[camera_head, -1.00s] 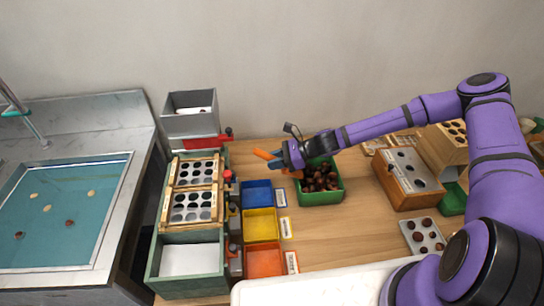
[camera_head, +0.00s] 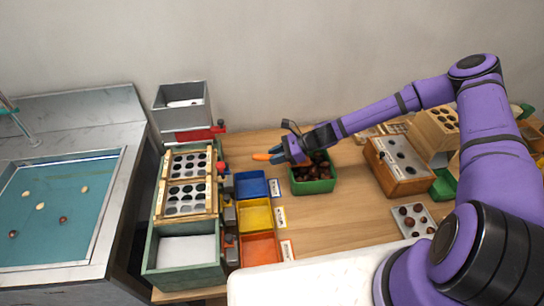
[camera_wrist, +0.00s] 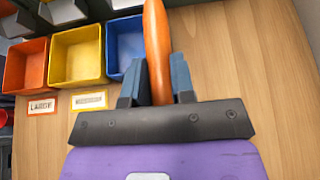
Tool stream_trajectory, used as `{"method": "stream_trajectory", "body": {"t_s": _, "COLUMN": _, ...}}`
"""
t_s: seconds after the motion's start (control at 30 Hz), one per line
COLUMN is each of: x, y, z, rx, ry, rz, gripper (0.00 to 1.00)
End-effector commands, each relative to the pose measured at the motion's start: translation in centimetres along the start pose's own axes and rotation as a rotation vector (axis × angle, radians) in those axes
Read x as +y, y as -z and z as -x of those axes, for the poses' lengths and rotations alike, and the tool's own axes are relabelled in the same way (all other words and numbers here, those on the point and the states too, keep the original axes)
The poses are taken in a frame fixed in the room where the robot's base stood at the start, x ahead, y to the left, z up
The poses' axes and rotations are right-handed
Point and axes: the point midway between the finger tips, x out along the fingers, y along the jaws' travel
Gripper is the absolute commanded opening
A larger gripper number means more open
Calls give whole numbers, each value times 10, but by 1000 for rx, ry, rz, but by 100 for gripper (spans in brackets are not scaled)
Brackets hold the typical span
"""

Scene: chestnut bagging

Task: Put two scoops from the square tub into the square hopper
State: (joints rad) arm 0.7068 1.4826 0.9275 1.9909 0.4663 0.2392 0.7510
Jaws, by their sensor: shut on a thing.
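My gripper (camera_head: 281,156) is shut on an orange handle (camera_head: 262,156), which sticks out to the left of the fingers. The wrist view shows the orange handle (camera_wrist: 157,45) upright between the two blue-grey fingers (camera_wrist: 158,85). The other end of the held tool is hidden behind my gripper. The green square tub (camera_head: 314,187), holding brown chestnuts (camera_head: 312,170), stands just right of and below my gripper. My wrist hides part of its back edge. The grey square hopper (camera_head: 183,118) stands at the back left, with something small and dark inside.
Blue (camera_head: 251,186), yellow (camera_head: 256,215) and orange bins (camera_head: 261,248) line up left of the tub, with labels beside them. A perforated sorting frame (camera_head: 190,182) lies below the hopper. A wooden box with holes (camera_head: 405,181) stands right. A sink (camera_head: 60,215) is far left.

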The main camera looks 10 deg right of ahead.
Motion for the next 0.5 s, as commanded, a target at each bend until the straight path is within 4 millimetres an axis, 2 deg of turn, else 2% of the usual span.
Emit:
{"method": "stream_trajectory", "body": {"t_s": 0.03, "x": 8, "y": 62, "z": 12, "rx": 103, "ry": 15, "rz": -45, "gripper": 0}}
{"method": "stream_trajectory", "body": {"t_s": 0.43, "x": 8, "y": 78, "z": 39, "rx": 308, "ry": 8, "rz": -42, "gripper": 0}}
{"method": "stream_trajectory", "body": {"t_s": 0.5, "x": 8, "y": 72, "z": 40, "rx": 338, "ry": 4, "rz": -41, "gripper": 0}}
